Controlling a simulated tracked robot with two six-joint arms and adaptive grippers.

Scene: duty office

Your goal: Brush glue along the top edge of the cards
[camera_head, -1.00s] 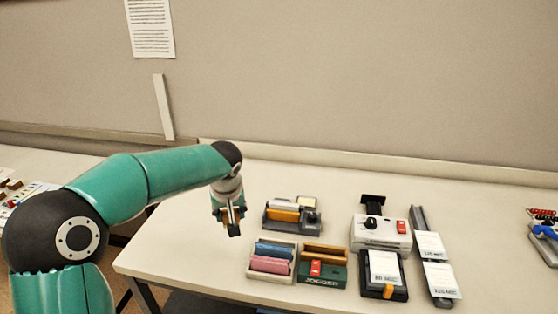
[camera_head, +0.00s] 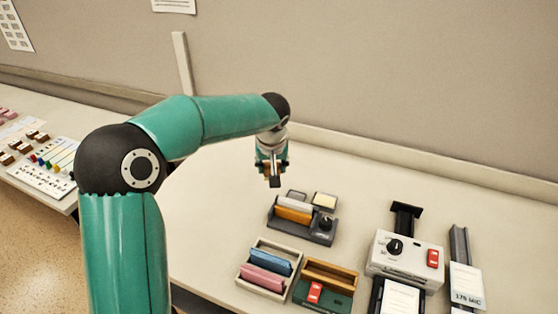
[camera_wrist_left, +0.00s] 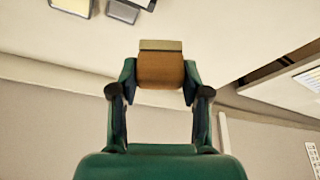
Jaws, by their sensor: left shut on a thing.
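My left gripper (camera_head: 272,165) is above the table, up and left of the grey holder in the picture. In the left wrist view its fingers (camera_wrist_left: 160,85) are shut on a brown block with a pale edge (camera_wrist_left: 161,70); it looks like a brush, but I cannot be sure. In the head view, a dark piece shows below the fingers. Blue cards (camera_head: 269,260) and pink cards (camera_head: 262,279) stand in a pale tray (camera_head: 243,273). An orange piece and a white piece (camera_head: 294,208) stand in the grey holder (camera_head: 318,237). My right gripper is out of view.
A green box with a wooden top (camera_head: 331,273) stands right of the tray. A white device with a knob and red switch (camera_head: 405,257) and a dark rail (camera_head: 460,245) are farther right. Another table with small items (camera_head: 45,178) is at left.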

